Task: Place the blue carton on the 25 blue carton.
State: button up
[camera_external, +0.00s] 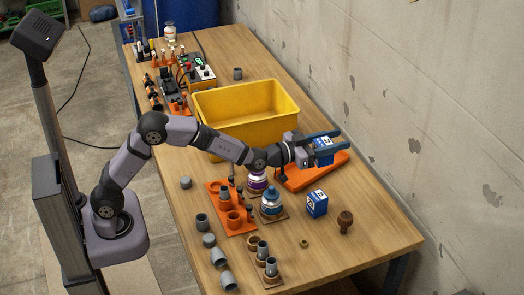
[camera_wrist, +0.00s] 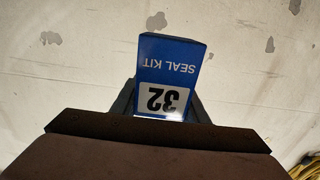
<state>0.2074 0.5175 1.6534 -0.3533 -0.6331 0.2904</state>
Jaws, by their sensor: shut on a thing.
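My gripper (camera_external: 326,141) is shut on a blue carton (camera_external: 324,157), held above the right side of the table near an orange tray. In the wrist view the held carton (camera_wrist: 170,68) is blue with a white label panel; it reads "SEAL KIT" and "32", upside down in the picture. Another blue and white carton (camera_external: 317,204) stands on the table, below the held one in the outside view. Its number is too small to read with certainty. The two cartons are apart.
The orange tray (camera_external: 336,163) lies beneath the gripper, beside a large yellow bin (camera_external: 210,99). A blue-topped bottle (camera_external: 271,202) stands left of the standing carton and a brown knob-like piece (camera_external: 345,222) to its right. Grey pipe pieces (camera_external: 220,258) lie at the front. The wall (camera_external: 400,90) is close behind.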

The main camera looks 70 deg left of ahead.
notch_tip(320, 180, down, 14)
jog(key=p, duration=0.1)
jog(key=shift+a, duration=0.15)
dwell(0.8)
jog(key=shift+f, duration=0.2)
jog(key=o, duration=1.1)
jog(key=shift+c, duration=0.2)
jog(key=s+b, duration=0.1)
jog(key=s, duration=0.6)
jog(key=shift+s+r, duration=0.15)
jog(key=shift+s, duration=0.1)
